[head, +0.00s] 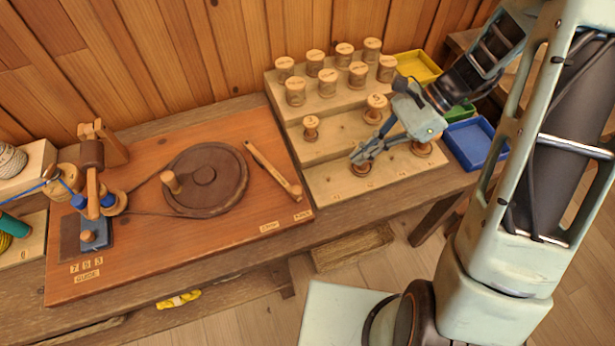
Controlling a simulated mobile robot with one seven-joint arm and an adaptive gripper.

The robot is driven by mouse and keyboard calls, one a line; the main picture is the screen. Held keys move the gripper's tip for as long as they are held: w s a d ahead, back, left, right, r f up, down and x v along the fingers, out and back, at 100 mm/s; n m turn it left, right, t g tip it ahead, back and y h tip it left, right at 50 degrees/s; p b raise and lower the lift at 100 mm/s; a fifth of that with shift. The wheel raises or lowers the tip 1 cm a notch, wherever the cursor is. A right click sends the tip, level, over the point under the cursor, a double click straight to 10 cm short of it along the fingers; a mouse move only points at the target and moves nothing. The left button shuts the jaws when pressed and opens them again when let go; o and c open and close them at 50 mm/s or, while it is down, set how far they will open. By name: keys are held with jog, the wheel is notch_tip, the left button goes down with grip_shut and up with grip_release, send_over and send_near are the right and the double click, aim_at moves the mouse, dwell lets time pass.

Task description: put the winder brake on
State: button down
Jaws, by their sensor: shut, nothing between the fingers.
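The winder stands on a reddish board (140,256) at the left of the bench. It has a dark round wheel (225,185) with a wooden knob (172,181). A slim wooden lever (270,168), which looks like the brake, lies slantwise to the right of the wheel. Its near end points towards the right of two small labels (303,215) on the board's front edge; their words are too small to read surely. My gripper (360,157) is shut and empty, right of the lever, at or just above a spool (360,168) on the stepped rack.
The stepped wooden rack (322,185) holds several spools, with taller ones (295,92) on its back step. Yellow (420,66), green and blue (474,143) trays stand right of it. An upright winder post (104,140) and yarn (10,160) are at the left.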

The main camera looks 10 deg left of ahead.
dwell(0.3)
jog(key=x, duration=1)
jog(key=shift+s, duration=0.15)
jog(key=shift+s+a+p, duration=0.2)
jog(key=shift+s+a, duration=0.05)
jog(key=shift+a, duration=0.35)
jog(key=shift+s+a+p, duration=0.15)
jog(key=shift+s+a, duration=0.1)
jog(key=shift+a, duration=0.3)
jog(key=shift+s+a+f, duration=0.1)
jog(key=shift+s+a, duration=0.15)
jog(key=shift+a, duration=0.4)
jog(key=shift+s, duration=0.1)
